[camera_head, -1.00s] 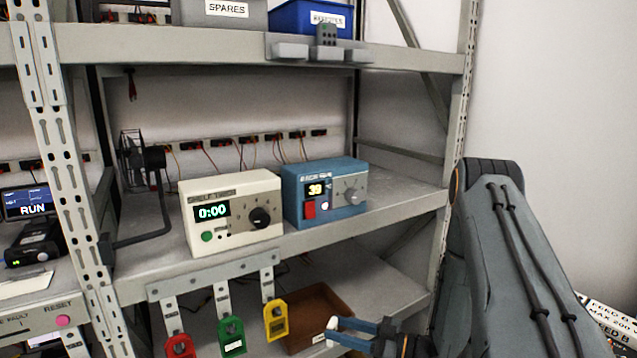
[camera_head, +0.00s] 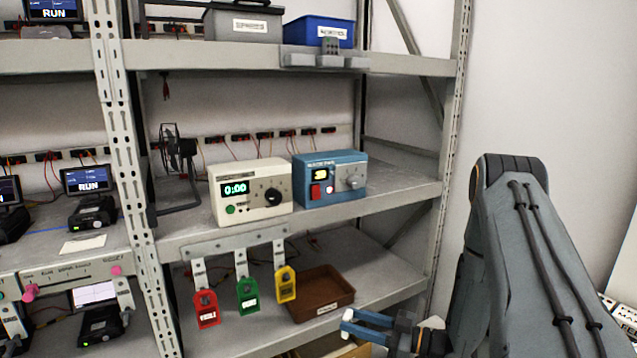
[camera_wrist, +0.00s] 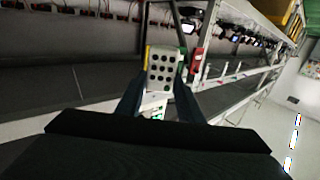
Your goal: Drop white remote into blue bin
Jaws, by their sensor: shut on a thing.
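The white remote (camera_wrist: 162,66), with dark buttons on its face, is between the fingers of my gripper (camera_wrist: 157,84) in the wrist view. My gripper is shut on it. In the head view my gripper (camera_head: 350,324) is low, in front of the bottom shelf; the remote is hard to make out there. The blue bin (camera_head: 320,33), with a white label, stands on the top shelf, well above my gripper. Its inside is mostly hidden from this angle.
A grey holder (camera_head: 325,60) juts from the top shelf edge before the blue bin. A grey SPARES bin (camera_head: 242,24) stands left of it. Tags hang near a brown tray (camera_head: 320,292).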

